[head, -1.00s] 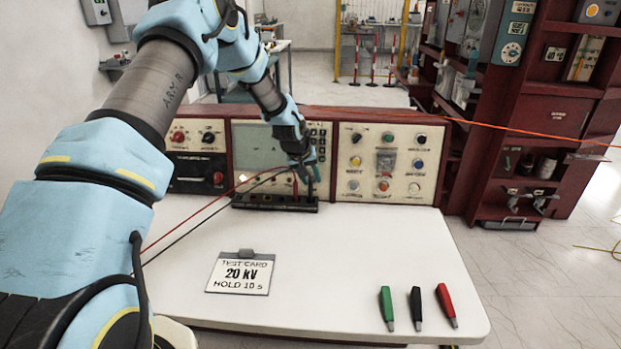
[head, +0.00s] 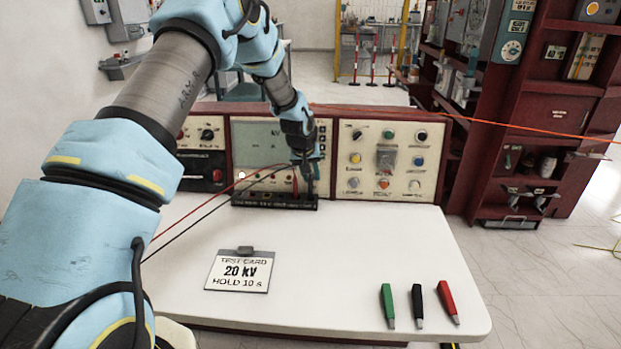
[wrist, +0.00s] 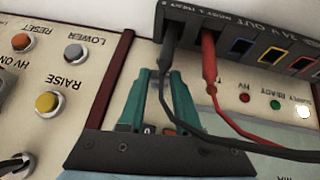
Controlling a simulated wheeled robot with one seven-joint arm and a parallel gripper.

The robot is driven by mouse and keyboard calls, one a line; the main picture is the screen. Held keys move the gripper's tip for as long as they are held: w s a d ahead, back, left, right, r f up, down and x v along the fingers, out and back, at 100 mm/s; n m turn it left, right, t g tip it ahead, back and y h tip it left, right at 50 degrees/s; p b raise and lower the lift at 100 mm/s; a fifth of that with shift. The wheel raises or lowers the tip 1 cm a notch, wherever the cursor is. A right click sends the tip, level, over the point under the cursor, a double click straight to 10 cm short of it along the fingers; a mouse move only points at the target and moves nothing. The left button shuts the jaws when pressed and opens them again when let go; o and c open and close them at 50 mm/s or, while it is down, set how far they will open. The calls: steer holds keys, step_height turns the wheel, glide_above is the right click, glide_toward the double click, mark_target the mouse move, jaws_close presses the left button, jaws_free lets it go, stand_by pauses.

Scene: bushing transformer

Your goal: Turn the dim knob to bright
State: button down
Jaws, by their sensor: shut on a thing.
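My gripper (head: 309,180) is low in front of the middle of the console, at the black socket strip (head: 245,199). In the wrist view its teal fingers (wrist: 162,76) are close together around the lower end of a black lead plug (wrist: 171,36), which sits in the strip. The tips partly hide behind the plug and its cable. A black knob (head: 357,135) is at the upper left of the right panel. Another black knob (head: 207,134) and a red knob (head: 181,134) are on the left panel. The labels are too small to tell which is the dim knob.
A red lead plug (wrist: 208,57) sits right beside the black one. Red and black cables trail left across the white table (head: 330,265). A test card (head: 240,270) and green, black and red probes (head: 446,303) lie there. The table's middle is clear.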

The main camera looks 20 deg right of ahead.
mark_target(314, 180)
steer(key=shift+s+d+f+m+t+y+b, duration=0.2)
steer(key=shift+d+m+t+y+b, duration=0.35)
steer(key=shift+b, duration=0.7)
steer(key=y+b, duration=0.1)
steer(key=m+t+y+b, duration=0.1)
steer(key=y+b, duration=0.1)
steer(key=shift+s+m+t, duration=0.1)
steer(key=shift+m+t, duration=0.15)
steer(key=m+t+y+b, duration=0.1)
steer(key=b, duration=0.1)
steer(key=m+t+y+b, duration=0.2)
steer(key=b, duration=0.1)
steer(key=shift+s+d+f+t+y+b, duration=0.25)
steer(key=shift+d+f+t+y+b, duration=0.05)
steer(key=shift+d+f+y, duration=0.1)
steer(key=m+t+y+b, duration=0.1)
steer(key=m+t+b, duration=0.1)
steer(key=f+m+t+y+b, duration=0.1)
steer(key=t+b, duration=0.1)
steer(key=b, duration=0.1)
steer(key=shift+s+m, duration=0.2)
steer(key=shift+m, duration=0.2)
steer(key=shift+a+f+m+t+b, duration=0.15)
steer(key=shift+m+t+b, duration=1.15)
steer(key=shift+m+t, duration=0.7)
steer(key=shift+t+y, duration=0.25)
steer(key=shift+t, duration=0.05)
steer(key=c, duration=0.6)
jaws_free()
